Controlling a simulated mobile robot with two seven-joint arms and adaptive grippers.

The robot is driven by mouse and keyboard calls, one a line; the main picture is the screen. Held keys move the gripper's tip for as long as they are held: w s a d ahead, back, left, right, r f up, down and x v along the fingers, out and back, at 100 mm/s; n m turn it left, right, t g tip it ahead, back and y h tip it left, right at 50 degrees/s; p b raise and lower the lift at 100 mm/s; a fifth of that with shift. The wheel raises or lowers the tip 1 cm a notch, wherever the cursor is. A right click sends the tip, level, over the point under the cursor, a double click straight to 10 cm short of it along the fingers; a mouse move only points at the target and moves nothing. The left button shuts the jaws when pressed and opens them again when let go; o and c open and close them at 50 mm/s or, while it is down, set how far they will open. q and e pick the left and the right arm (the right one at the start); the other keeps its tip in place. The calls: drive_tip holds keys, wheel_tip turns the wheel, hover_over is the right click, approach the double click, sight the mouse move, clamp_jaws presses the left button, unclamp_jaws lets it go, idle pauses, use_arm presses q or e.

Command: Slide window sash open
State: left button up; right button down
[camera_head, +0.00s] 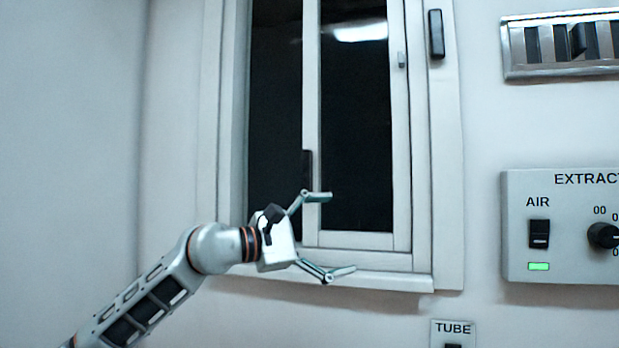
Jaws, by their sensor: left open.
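The window sash (311,100) is a white frame with dark glass, standing inside the white window frame (212,130). A dark upright handle (307,168) is on the sash's left stile. A small grey catch (401,60) is on the right side. My left gripper (336,234) is open and empty, with its fingers spread in front of the lower part of the window, below and right of the handle. One finger is over the glass, the other near the sill. Whether it touches the sash cannot be told. My right gripper is out of view.
The sill (375,279) juts out under the window. A black block (436,34) is on the right frame. A control panel (565,190) with a switch and knob, a metal vent (555,65) and a TUBE plate (453,328) are on the right wall. The left wall is bare.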

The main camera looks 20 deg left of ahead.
sight(307, 174)
use_arm(q)
drive_tip(key=a+r+t+y, duration=0.1)
drive_tip(key=a+r+y, duration=0.1)
drive_tip(key=a+r, duration=0.2)
drive_tip(key=w+a+r+t+y, duration=0.1)
drive_tip(key=a+r+y, duration=0.1)
drive_tip(key=a+r, duration=0.2)
drive_tip(key=a+r+m+t+y, duration=0.1)
drive_tip(key=a+r+y, duration=0.1)
drive_tip(key=a+r, duration=0.1)
drive_tip(key=shift+w+a+r+t, duration=0.4)
drive_tip(key=shift+r, duration=0.3)
drive_tip(key=p+x, duration=0.2)
drive_tip(key=x, duration=0.5)
drive_tip(key=shift+w+d, duration=0.15)
drive_tip(key=shift+w, duration=0.05)
drive_tip(key=shift+c, duration=0.4)
